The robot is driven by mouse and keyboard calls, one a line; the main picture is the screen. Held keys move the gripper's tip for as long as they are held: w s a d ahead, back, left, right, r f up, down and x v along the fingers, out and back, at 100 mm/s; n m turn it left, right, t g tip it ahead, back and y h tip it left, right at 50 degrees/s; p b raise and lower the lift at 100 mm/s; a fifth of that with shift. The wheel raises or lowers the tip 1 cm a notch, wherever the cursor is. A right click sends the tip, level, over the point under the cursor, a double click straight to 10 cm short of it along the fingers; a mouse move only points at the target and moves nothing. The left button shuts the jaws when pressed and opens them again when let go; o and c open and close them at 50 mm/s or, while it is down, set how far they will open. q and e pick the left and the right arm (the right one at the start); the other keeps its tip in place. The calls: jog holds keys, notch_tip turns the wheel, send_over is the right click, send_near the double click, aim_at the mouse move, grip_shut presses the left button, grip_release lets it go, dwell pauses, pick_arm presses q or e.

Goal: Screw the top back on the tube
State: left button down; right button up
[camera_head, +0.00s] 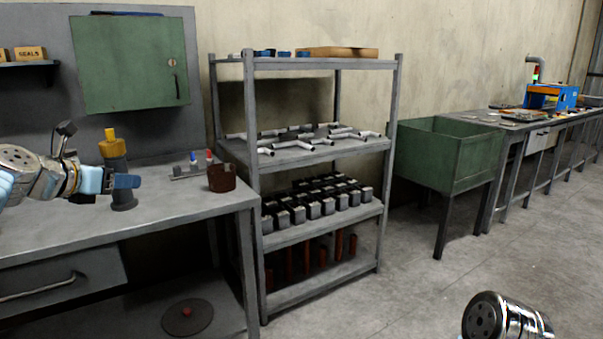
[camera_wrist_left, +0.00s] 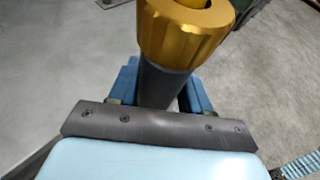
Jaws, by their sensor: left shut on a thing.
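The tube (camera_head: 123,199) is dark grey and upright at the left workbench, with its lower end at the bench top. Its gold top (camera_head: 113,148) is at the upper end and has a narrower knob above it. My left gripper (camera_head: 124,181) is shut on the tube below the gold top. In the left wrist view the ribbed gold top (camera_wrist_left: 185,32) sits at the end of the dark tube (camera_wrist_left: 160,86), between the blue fingers. I cannot tell how tightly the top is seated. My right gripper is out of view; only part of that arm shows at the lower right.
On the workbench (camera_head: 150,215), a brown cup (camera_head: 222,178) and a small rack (camera_head: 187,172) with blue and red pieces stand right of the tube. A metal shelf (camera_head: 250,190) stands beyond the bench's right end. A green cabinet (camera_head: 130,62) hangs behind. The bench front is clear.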

pick_arm(q)
jog(key=shift+s+d+r, duration=0.1)
jog(key=shift+s+d, duration=0.05)
jog(key=shift+s, duration=0.1)
jog(key=shift+s+d, duration=0.15)
jog(key=shift+w+f, duration=0.3)
jog(key=shift+f, duration=0.3)
jog(key=shift+w+f, duration=0.3)
jog(key=shift+f, duration=0.25)
jog(key=w+d+f+n+y, duration=0.2)
jog(key=d+f, duration=0.1)
jog(key=f, duration=1)
jog(key=w+d+f+n+y, duration=0.2)
jog(key=f, duration=1)
jog(key=s+d+f, duration=1.2)
jog(key=f, duration=0.3)
jog(key=shift+s+d+f+t, duration=0.2)
jog(key=shift+f+t, duration=0.15)
jog(key=shift+t, duration=0.05)
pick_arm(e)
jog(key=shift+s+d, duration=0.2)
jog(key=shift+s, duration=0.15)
